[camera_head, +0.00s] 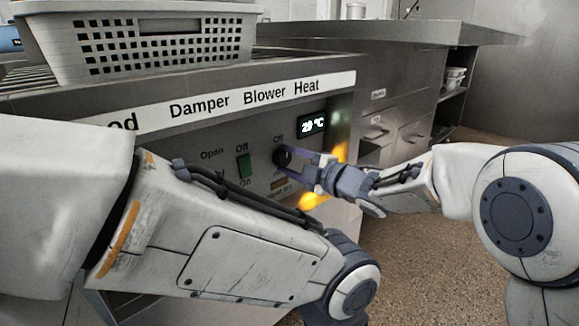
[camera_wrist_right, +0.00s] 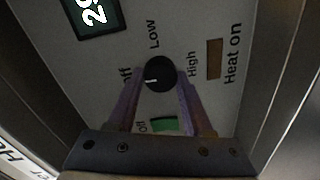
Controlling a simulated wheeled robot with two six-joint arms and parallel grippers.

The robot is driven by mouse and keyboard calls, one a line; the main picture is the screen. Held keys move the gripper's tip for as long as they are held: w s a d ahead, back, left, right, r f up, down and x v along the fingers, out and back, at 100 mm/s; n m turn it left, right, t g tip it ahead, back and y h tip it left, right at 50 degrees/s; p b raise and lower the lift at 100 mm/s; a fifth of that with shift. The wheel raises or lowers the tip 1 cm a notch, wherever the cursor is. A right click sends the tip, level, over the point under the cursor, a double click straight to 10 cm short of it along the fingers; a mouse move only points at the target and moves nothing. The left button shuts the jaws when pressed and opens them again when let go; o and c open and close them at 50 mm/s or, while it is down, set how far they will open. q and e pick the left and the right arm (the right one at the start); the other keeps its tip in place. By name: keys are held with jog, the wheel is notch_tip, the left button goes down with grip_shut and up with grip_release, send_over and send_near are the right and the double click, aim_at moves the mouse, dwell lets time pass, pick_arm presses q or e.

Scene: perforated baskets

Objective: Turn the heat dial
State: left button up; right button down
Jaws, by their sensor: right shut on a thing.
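The heat dial (camera_head: 282,157) is a round black knob on the grey control panel, below the "Heat" label. In the right wrist view the dial (camera_wrist_right: 159,74) shows a white pointer mark, with "Off", "Low" and "High" printed around it. The mark points toward the lower left of that picture, on the "Off" side. My right gripper (camera_head: 300,163) reaches the panel from the right, and its two purple fingers (camera_wrist_right: 157,92) are shut on the dial from both sides. My left arm crosses the front of the head view; its gripper fingers are not seen.
A lit display (camera_head: 313,124) sits above and right of the dial. A green blower switch (camera_head: 244,165) is to its left, and a "Heat on" indicator (camera_wrist_right: 214,59) is beside it. A perforated grey basket (camera_head: 150,45) stands on top. Open floor (camera_head: 410,250) lies right.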

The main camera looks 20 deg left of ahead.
jog(key=shift+s+n+b, duration=0.1)
jog(key=shift+n+b, duration=0.2)
jog(key=shift+n, duration=0.2)
jog(key=shift+c, duration=1.5)
grip_release()
jog(key=shift+d, duration=0.25)
jog(key=p+v, duration=0.4)
jog(key=v, duration=0.6)
jog(key=shift+a+r, duration=0.1)
